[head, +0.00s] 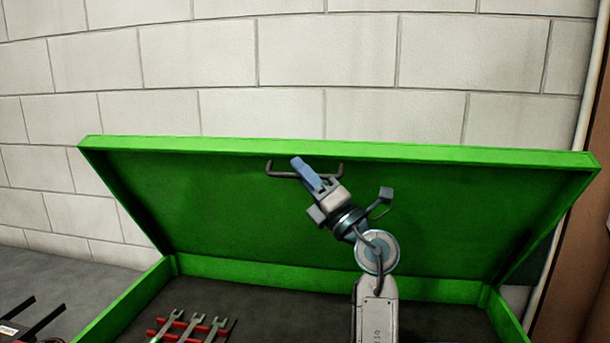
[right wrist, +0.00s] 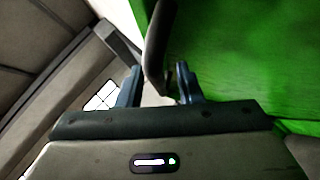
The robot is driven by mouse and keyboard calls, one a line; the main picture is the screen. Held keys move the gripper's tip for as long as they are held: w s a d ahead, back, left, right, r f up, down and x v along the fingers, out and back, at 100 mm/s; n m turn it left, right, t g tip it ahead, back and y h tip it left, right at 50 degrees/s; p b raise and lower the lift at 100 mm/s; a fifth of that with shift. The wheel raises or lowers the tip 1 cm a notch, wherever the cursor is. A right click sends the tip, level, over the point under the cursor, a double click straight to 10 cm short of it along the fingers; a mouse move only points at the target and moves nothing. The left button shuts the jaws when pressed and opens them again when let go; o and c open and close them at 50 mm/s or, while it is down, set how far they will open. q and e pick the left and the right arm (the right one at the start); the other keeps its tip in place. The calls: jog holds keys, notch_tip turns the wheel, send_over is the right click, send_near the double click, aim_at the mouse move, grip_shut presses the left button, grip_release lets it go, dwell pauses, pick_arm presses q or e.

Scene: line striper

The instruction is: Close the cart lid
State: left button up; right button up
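The green cart lid (head: 200,210) stands raised and tilted open at the back of the green cart box (head: 130,300). A dark bar handle (head: 283,174) is fixed to the lid's inner face near its upper edge. My right gripper (head: 308,170) is at this handle, its blue fingers over the bar's middle. In the right wrist view the dark handle (right wrist: 157,45) reaches down between the two blue fingers (right wrist: 158,84), with gaps showing beside it. The fingers look open. My left gripper is not in view.
Several wrenches (head: 170,322) lie on a red rack inside the box at the lower left. A dark object with two prongs (head: 30,318) is at the far left. A block wall (head: 300,60) stands behind the lid, and a brown post and pale pipe are at the right.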

jog(key=b+v, duration=0.4)
jog(key=v, duration=0.6)
jog(key=shift+s+d+f, duration=0.2)
jog(key=shift+d, duration=0.1)
